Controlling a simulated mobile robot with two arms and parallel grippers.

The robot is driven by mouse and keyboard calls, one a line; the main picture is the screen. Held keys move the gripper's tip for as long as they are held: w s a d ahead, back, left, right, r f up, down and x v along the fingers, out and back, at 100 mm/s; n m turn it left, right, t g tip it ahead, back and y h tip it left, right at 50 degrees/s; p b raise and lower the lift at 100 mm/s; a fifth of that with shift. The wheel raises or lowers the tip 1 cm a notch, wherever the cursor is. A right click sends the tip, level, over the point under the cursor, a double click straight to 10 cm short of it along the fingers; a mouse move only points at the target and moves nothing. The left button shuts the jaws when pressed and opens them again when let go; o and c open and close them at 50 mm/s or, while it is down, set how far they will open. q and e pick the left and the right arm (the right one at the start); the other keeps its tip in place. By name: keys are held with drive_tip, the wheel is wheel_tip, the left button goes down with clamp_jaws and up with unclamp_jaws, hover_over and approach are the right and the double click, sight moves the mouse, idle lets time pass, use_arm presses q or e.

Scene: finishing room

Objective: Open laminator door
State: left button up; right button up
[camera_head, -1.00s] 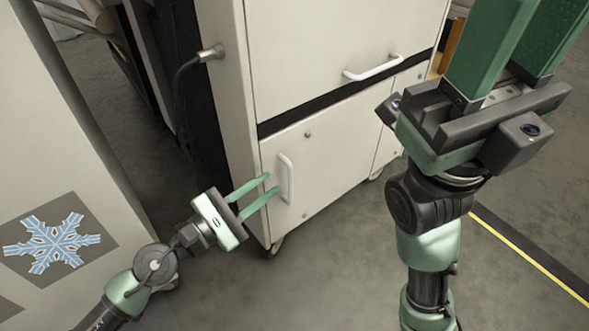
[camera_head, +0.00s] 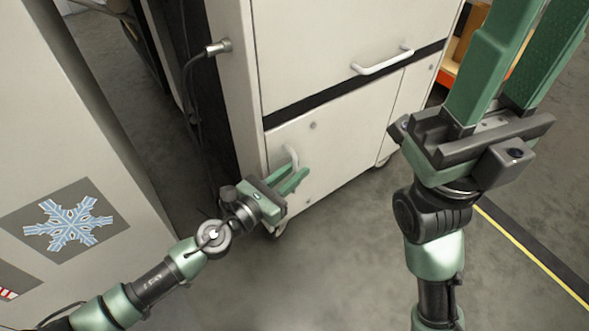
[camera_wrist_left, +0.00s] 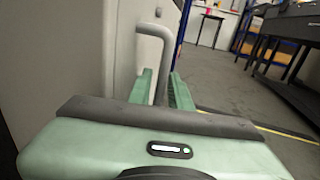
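The laminator (camera_head: 320,45) is a white cabinet on casters. Its lower door (camera_head: 345,135) has a white vertical bar handle (camera_head: 289,153) near its left edge, and the door looks closed. My left gripper (camera_head: 299,176) is at this handle and partly covers its lower part. In the left wrist view the handle (camera_wrist_left: 157,60) passes between the two green fingers, with a gap visible, so the gripper is open around it. My right gripper (camera_head: 525,50) is raised at the upper right, empty, its two fingers apart and their tips cut off by the frame.
A white cabinet with a snowflake sign (camera_head: 68,221) stands at the left. A grey cable (camera_head: 187,80) plugs into the laminator's side. A second handle (camera_head: 382,62) is on the upper panel. The floor in front is clear, with a yellow-edged dark strip (camera_head: 530,254) at the right.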

use_arm(q)
clamp_jaws()
idle(1.4)
